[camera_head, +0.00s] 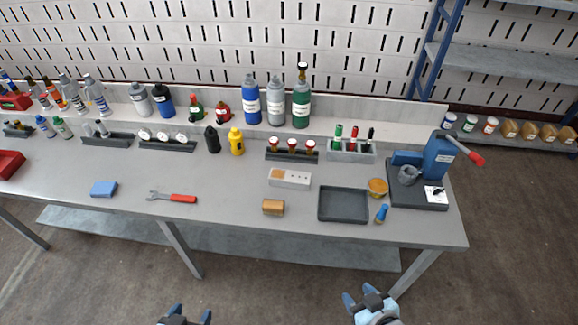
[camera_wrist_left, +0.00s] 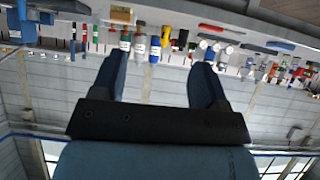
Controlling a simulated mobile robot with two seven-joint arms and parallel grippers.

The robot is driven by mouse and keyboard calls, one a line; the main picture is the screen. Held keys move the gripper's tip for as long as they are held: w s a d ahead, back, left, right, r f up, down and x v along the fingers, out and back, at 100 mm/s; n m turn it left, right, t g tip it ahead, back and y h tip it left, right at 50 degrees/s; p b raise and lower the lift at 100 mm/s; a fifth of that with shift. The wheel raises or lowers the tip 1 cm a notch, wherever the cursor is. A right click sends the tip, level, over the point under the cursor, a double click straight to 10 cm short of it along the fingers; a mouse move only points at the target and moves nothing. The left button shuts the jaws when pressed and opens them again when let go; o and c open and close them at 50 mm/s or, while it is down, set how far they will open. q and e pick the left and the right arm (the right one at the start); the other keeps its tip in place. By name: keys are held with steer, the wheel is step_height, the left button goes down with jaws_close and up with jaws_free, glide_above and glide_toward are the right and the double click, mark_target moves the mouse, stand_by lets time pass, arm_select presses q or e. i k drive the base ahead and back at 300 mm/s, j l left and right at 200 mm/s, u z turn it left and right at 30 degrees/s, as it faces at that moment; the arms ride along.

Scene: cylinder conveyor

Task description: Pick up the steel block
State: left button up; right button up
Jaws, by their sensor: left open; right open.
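A light grey block (camera_head: 290,178) with a row of small holes and a tan patch at its left end lies on the workbench, right of centre in the head view. It looks like the steel block, though its material is hard to tell. My left gripper (camera_head: 188,315) is at the bottom edge, in front of the bench and well away from the block. Its two fingers stand apart and empty in the left wrist view (camera_wrist_left: 158,78). My right gripper (camera_head: 361,295) is also in front of the bench, open and empty, below and right of the block.
A tan block (camera_head: 273,207) lies in front of the grey block, with a dark tray (camera_head: 343,205) to the right. A red-topped rack (camera_head: 292,149) stands behind it. A blue press (camera_head: 425,165) stands at the right end.

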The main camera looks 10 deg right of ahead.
mark_target(277, 176)
steer(key=i+l, duration=0.15)
steer(key=l, duration=0.25)
steer(key=i+l, duration=0.15)
steer(key=l, duration=0.2)
steer(key=i+l+u, duration=0.15)
steer(key=l, duration=0.15)
steer(key=l+u, duration=0.15)
steer(key=l, duration=0.15)
steer(key=i+l+u, duration=0.15)
steer(key=l, duration=0.15)
